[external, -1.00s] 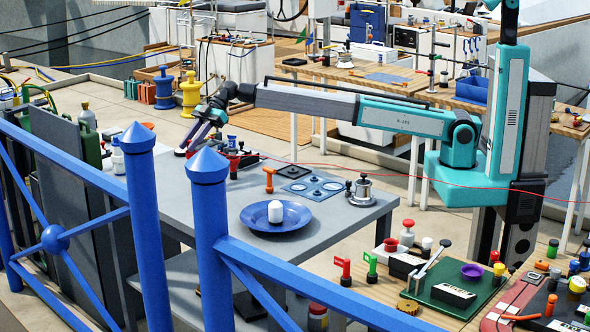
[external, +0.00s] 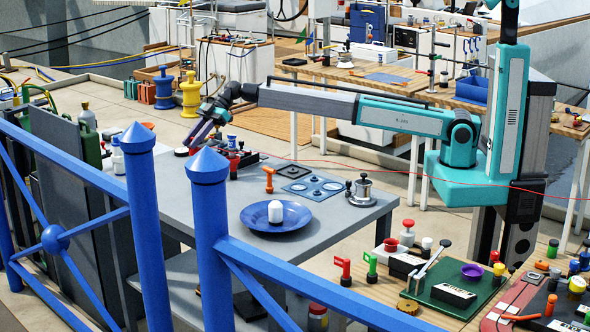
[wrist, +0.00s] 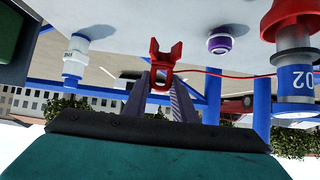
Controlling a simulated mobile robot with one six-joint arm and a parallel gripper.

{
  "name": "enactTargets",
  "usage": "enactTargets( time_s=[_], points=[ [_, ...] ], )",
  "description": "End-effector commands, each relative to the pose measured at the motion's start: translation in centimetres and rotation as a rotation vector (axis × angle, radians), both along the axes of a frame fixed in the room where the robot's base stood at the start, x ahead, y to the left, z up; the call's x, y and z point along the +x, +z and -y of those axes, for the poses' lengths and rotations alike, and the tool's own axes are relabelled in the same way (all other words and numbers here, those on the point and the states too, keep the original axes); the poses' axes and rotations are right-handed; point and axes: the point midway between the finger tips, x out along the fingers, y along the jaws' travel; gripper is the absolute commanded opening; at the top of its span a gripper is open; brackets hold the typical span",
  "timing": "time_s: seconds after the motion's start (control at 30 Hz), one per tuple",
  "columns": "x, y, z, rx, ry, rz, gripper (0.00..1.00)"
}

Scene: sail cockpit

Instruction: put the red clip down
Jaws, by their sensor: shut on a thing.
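In the wrist view, which looks upside down, the gripper's two fingers (wrist: 162,84) are shut on the red clip (wrist: 165,52). The clip's forked end points away from the fingers. A thin red line runs from beside the clip to the right.
Red-topped items (external: 234,160) stand close to my gripper. Blue railing (external: 207,230) stands in front.

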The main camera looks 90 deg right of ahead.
Motion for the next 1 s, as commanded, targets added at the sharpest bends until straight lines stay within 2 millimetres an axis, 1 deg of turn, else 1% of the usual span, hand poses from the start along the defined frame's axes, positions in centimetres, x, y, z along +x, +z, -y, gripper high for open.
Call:
enactTargets(
  time_s=[0.2, 0.3, 0.4, 0.77, 0.87, 1.0],
  points=[
    [-0.1, -3.0, 0.0, 0.001, 0.000, -0.002, 0.00],
    [0.0, -4.0, 0.0, 0.000, -0.001, -0.002, 0.00],
    [0.0, -4.5, 0.0, 0.000, -0.001, 0.000, 0.00],
    [0.0, -4.7, 0.0, 0.000, -0.001, 0.000, 0.00],
    [0.0, -5.2, 0.0, 0.001, -0.001, -0.001, 0.00],
    [0.0, -6.7, 0.0, 0.001, -0.001, -0.003, 0.00]
  ],
)
